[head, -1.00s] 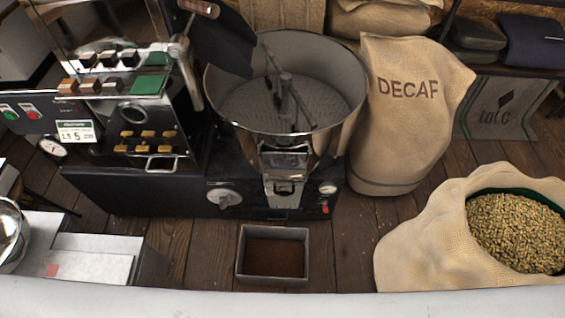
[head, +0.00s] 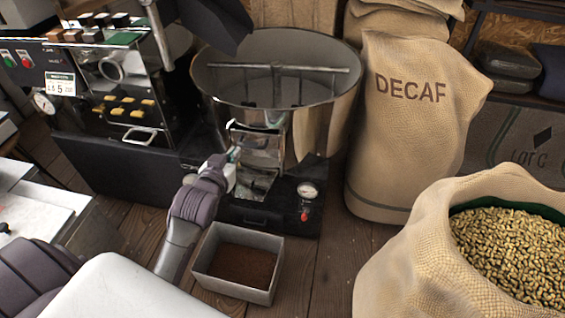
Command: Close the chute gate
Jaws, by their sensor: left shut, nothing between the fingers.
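The metal chute (head: 258,140) juts from the front of the round cooling drum (head: 280,75) of the roaster. Its gate seems to be the shiny plate (head: 254,182) at its lower front; I cannot tell how far open it stands. My left gripper (head: 231,165) is at the left side of the chute, its fingers shut with nothing between them. The fingertips are small and partly hidden, so I cannot tell whether they touch the gate. My right gripper is not in view.
A grey box (head: 236,287) of dark brown grounds stands on the wooden floor below the chute. A DECAF sack (head: 410,130) stands right of the drum. An open sack of beans (head: 410,265) fills the lower right.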

